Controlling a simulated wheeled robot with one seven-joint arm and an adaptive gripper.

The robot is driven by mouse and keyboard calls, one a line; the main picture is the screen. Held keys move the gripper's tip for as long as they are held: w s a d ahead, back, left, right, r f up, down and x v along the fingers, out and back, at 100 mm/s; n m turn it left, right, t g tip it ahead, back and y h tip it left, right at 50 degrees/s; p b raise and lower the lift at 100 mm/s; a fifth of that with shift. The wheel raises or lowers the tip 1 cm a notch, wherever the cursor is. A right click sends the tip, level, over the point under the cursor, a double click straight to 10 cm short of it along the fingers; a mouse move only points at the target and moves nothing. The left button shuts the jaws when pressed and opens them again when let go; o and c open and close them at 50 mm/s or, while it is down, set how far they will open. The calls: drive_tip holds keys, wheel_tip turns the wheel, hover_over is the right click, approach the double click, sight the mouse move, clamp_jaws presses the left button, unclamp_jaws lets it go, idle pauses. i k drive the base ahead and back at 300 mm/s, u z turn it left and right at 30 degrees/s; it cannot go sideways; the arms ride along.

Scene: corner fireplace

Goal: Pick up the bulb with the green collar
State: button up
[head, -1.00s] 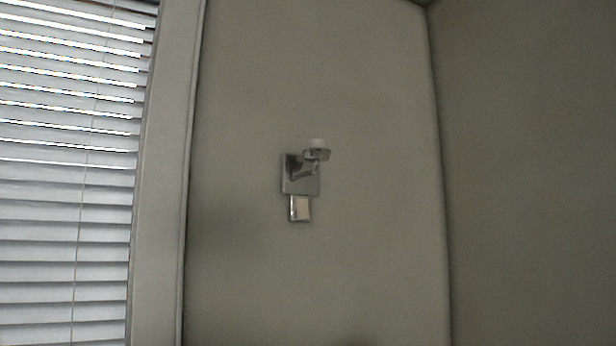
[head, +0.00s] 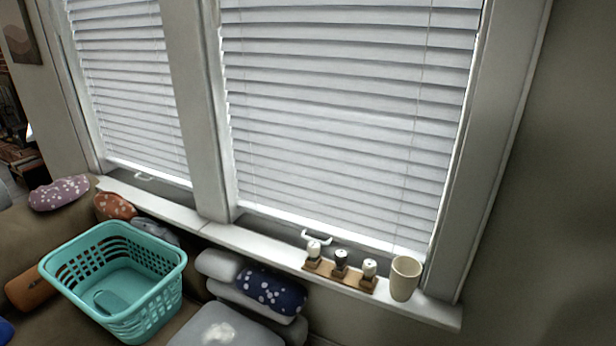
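Three small bulb-like items stand upright in a row on a wooden rack (head: 355,282) on the window sill, right of centre in the head view. The left one (head: 313,249) has a white top, the middle one (head: 341,258) looks dark, and the right one (head: 370,267) has a white top. They are too small to tell the collar colours, so I cannot tell which has a green collar. My gripper is not in view.
A cream cup (head: 404,279) stands on the sill (head: 437,312) just right of the rack. A teal laundry basket (head: 150,300) sits at lower left among cushions. A blue dotted pillow (head: 270,289) lies below the sill. Closed blinds (head: 340,110) rise behind.

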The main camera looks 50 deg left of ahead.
sight(313, 248)
drive_tip(key=u, duration=4.8)
drive_tip(key=k, duration=1.95)
drive_tip(key=z, duration=1.65)
drive_tip(key=i, duration=0.5)
drive_tip(key=z, duration=0.05)
